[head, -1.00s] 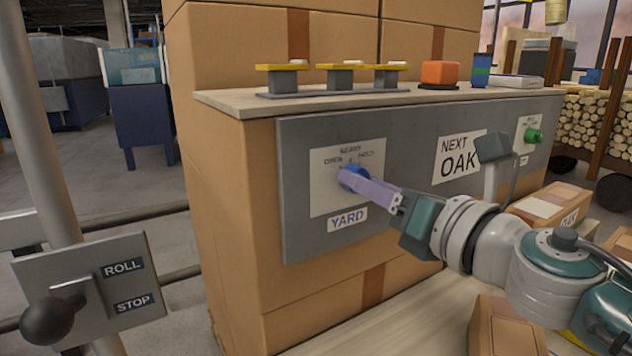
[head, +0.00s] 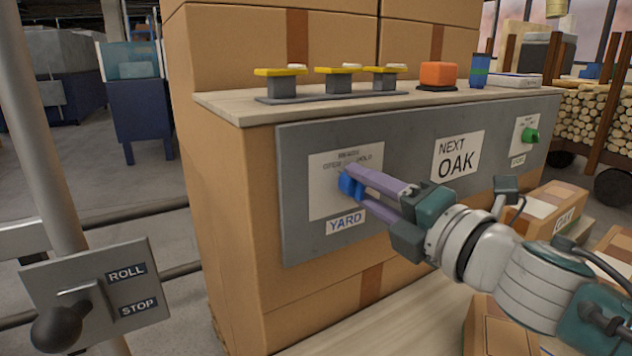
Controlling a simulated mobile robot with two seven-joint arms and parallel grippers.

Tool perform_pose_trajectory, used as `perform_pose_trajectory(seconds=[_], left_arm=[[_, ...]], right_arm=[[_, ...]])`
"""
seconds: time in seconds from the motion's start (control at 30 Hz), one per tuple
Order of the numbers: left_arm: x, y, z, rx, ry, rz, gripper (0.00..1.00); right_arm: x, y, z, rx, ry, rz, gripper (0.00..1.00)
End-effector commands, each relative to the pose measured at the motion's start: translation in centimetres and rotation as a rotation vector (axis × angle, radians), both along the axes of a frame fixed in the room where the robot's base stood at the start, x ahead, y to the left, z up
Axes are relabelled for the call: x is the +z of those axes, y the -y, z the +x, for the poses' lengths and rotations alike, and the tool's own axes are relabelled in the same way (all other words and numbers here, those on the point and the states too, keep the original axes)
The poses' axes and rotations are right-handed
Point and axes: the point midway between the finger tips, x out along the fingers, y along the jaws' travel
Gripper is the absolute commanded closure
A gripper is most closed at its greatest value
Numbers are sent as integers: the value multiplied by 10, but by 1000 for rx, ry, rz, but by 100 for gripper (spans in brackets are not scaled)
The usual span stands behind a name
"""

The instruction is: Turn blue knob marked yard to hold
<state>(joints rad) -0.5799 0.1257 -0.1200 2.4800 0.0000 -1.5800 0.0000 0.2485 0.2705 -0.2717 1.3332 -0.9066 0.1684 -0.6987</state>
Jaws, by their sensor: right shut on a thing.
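The blue knob (head: 345,186) sits on a white plate on the grey panel, above a label reading YARD (head: 346,222). Small print on the plate (head: 325,200) above the knob includes OPEN at its left and HOLD at its right. My right gripper (head: 353,187) reaches in from the right and is shut on the blue knob, its two purple fingers on either side of it. The fingers hide part of the knob, and I cannot tell which mark it points to. My left gripper is out of view.
A NEXT OAK sign (head: 458,157) and a green knob (head: 531,135) are farther right on the panel. Yellow-topped pieces (head: 340,80) and an orange block (head: 437,76) stand on the ledge above. A ROLL/STOP lever (head: 62,322) is at lower left. Cartons (head: 548,208) lie at right.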

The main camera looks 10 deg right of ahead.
Motion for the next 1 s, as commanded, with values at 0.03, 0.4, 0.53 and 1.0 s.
perform_pose_trajectory(seconds=[0.03,0.4,0.53,1.0], left_arm=[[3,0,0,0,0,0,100],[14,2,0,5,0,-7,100],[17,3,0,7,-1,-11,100],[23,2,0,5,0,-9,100]], right_arm=[[1,0,0,0,-16,43,100],[1,0,0,0,-131,361,100],[1,0,0,0,-166,456,100],[0,0,0,0,-235,646,100]])
